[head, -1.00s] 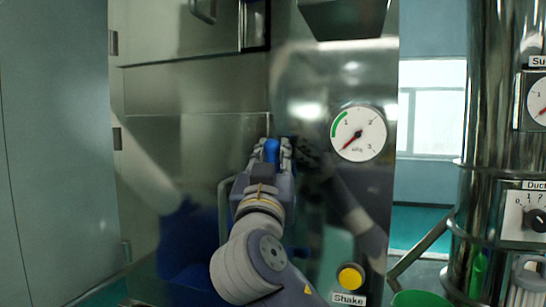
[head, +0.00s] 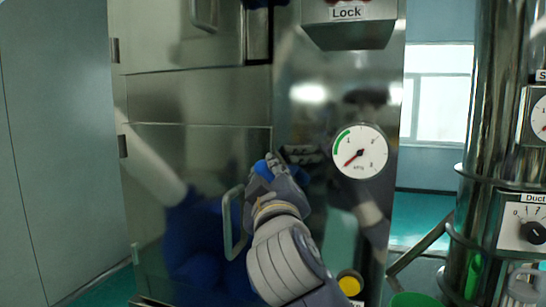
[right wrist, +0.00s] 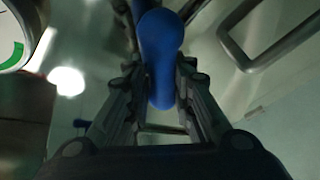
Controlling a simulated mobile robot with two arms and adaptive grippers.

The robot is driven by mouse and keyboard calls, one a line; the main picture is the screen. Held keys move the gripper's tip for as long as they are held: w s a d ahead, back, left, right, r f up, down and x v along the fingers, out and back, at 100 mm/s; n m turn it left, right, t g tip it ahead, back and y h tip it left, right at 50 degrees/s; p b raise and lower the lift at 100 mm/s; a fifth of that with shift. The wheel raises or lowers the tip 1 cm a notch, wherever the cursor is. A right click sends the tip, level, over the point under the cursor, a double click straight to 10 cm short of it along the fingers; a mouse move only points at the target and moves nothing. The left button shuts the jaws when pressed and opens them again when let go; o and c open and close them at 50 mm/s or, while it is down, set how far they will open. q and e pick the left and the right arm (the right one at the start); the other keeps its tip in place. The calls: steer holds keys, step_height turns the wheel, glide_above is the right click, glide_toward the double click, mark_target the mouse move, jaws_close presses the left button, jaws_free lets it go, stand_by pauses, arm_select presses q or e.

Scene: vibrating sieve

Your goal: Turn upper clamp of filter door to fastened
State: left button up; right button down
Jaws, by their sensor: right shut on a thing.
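The upper clamp of the filter door has a blue handle (head: 264,168) at the upper right edge of the steel filter door (head: 155,150). My right gripper (head: 278,167) is on this handle and partly hides it in the head view. In the right wrist view the rounded blue handle (right wrist: 160,55) lies between the two dark fingers of my right gripper (right wrist: 160,90), which is shut on it. The rest of the clamp is mostly hidden. My left gripper is not in view.
The door's bar handle (head: 232,222) is just left of my right wrist. A pressure gauge (head: 360,151) and a yellow button (head: 350,283) are on the panel at right. A box labelled Lock (head: 348,25) juts out above. A steel column (head: 490,120) stands farther right.

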steer(key=n+g+p, duration=0.1)
steer(key=n+p, duration=0.1)
steer(key=p, duration=0.1)
steer(key=n+g+p, duration=0.1)
steer(key=n+p, duration=0.1)
steer(key=p, duration=0.2)
steer(key=a+f+n+g+p, duration=0.1)
steer(key=n+p, duration=0.2)
steer(key=shift+f+n+g+p, duration=0.5)
steer(key=shift+n+p, duration=0.3)
steer(key=shift+p, duration=0.55)
steer(key=shift+d, duration=0.1)
steer(key=c, duration=1.5)
jaws_free()
steer(key=shift+r, duration=0.1)
steer(key=shift+o, duration=0.2)
steer(key=shift+w, duration=0.25)
steer(key=shift+s+r, duration=0.1)
steer(key=shift+s, duration=0.2)
steer(key=a+v, duration=0.1)
steer(key=v, duration=1)
steer(key=shift+s+d, duration=0.2)
steer(key=shift+d, duration=0.15)
